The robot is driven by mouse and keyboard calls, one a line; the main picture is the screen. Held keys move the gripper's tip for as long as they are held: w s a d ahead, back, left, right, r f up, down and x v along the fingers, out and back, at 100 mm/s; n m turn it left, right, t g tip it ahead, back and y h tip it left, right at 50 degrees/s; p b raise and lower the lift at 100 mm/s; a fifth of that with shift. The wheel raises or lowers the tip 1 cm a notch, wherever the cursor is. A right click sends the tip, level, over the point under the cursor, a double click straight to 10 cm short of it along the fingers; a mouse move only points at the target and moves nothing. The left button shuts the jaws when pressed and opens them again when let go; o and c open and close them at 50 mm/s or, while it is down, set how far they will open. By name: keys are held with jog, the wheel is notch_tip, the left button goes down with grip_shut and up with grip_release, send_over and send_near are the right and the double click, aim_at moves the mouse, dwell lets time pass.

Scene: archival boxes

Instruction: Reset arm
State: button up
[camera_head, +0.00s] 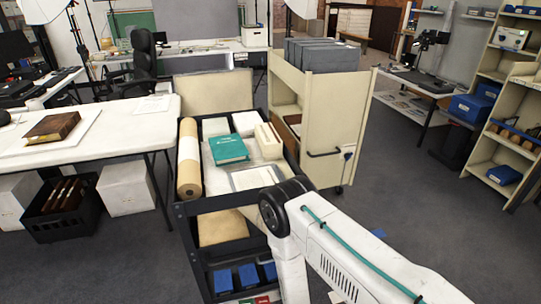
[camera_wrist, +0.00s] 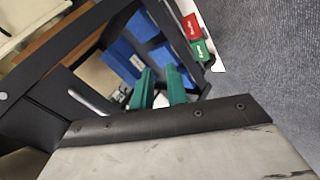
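My arm reaches in from the lower right of the head view, with its dark joint over the front right of a black cart (camera_head: 182,222). My gripper (camera_wrist: 160,76) shows in the wrist view as two green fingers with a gap between them. It is open, and I see nothing held. It points down toward the lower shelf of the cart, near the blue boxes (camera_wrist: 122,58). In the head view the gripper is hidden below the arm.
The cart carries a brown roll (camera_head: 189,160) and a teal book (camera_head: 229,150). A cream trolley (camera_head: 318,120) with grey boxes (camera_head: 322,54) stands close behind the arm. A white table (camera_head: 110,138) is at left.

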jog(key=s+d+r+m+g+h, duration=0.1)
jog(key=s+d+r+m+g, duration=0.2)
jog(key=r, duration=1)
jog(key=d+r+m+g+h, duration=0.15)
jog(key=r+m+g, duration=0.25)
jog(key=r, duration=0.9)
jog(key=s+d+r+m+g, duration=0.2)
jog(key=d+r+m+g, duration=0.15)
jog(key=r, duration=0.95)
jog(key=s+d+r+m+t, duration=0.1)
jog(key=s+d+r, duration=0.3)
jog(key=r, duration=0.6)
jog(key=s+d+r+m+t, duration=0.1)
jog(key=s+d+r+m, duration=0.2)
jog(key=s+r, duration=0.6)
jog(key=s+d+r+m+t, duration=0.1)
jog(key=s+d+r+m, duration=0.1)
jog(key=s+d+r, duration=0.4)
notch_tip(320, 180, up, 5)
jog(key=shift+s+d+f, duration=0.1)
jog(key=shift+s+d, duration=0.15)
jog(key=shift+d, duration=0.1)
